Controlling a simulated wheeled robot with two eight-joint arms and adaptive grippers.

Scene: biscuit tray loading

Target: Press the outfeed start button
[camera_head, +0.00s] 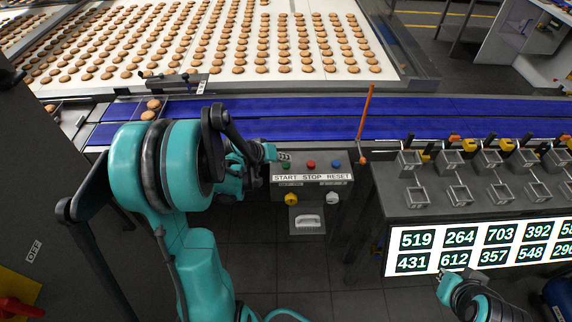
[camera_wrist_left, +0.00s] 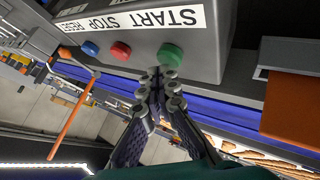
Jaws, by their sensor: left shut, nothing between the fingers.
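The control box (camera_head: 312,195) has a label reading START, STOP, RESET, with green, red and blue buttons in a row. The green start button (camera_wrist_left: 171,54) shows clearly in the left wrist view; in the head view my gripper partly covers it. The red stop button (camera_head: 311,164) and blue reset button (camera_head: 336,163) are to its right in the head view. My left gripper (camera_head: 284,156) is shut and empty, its fingertips (camera_wrist_left: 163,76) right by the green button. I cannot tell whether they touch it. My right gripper (camera_head: 446,277) is low at the right, by the number display.
Blue conveyor belts (camera_head: 270,130) run behind the box, with a biscuit-covered white surface beyond. An orange post (camera_head: 366,112) stands just right of the buttons. A grey stand (camera_head: 430,200) with several small metal holders is at the right, above the number display (camera_head: 480,248).

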